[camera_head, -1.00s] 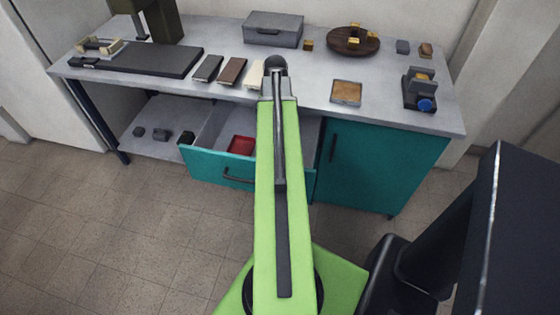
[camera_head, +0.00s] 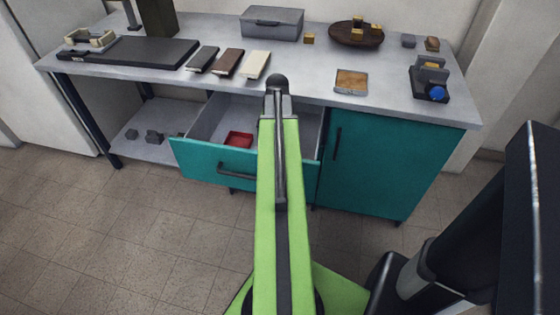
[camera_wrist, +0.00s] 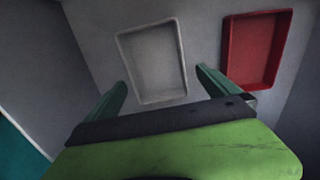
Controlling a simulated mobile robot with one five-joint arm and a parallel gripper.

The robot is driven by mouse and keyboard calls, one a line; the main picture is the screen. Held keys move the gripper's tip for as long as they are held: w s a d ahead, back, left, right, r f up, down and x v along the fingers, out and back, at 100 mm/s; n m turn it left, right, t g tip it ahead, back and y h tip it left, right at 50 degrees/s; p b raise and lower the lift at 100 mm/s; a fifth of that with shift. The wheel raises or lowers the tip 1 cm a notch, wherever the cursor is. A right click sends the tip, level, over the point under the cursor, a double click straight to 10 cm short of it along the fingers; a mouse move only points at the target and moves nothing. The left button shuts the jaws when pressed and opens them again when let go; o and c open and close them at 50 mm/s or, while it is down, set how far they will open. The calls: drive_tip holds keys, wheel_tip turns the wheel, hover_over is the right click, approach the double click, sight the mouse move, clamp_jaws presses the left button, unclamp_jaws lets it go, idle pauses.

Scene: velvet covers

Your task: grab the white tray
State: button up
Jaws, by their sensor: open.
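The white tray (camera_wrist: 152,62) lies flat on the floor of the open drawer in the wrist view. It is shallow and rectangular with a raised rim. My gripper (camera_wrist: 163,82) is open, its two green fingers apart, one toward each side of the tray's near end. The fingers do not visibly grip anything, and their height above the tray cannot be told. In the head view my arm hides the gripper, and the white tray cannot be seen.
A red tray (camera_wrist: 258,45) lies right of the white one; it also shows in the head view (camera_head: 238,139). The teal-fronted drawer (camera_head: 212,164) is pulled out, its walls close around. Above is a grey worktop (camera_head: 310,88) with several objects, including a pale block (camera_head: 255,65).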

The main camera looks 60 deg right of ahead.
drive_tip(key=f+b, duration=0.5)
drive_tip(key=shift+s+a+f, duration=0.2)
drive_tip(key=shift+s+a, duration=0.05)
drive_tip(key=shift+r, duration=0.2)
drive_tip(key=c, duration=1.1)
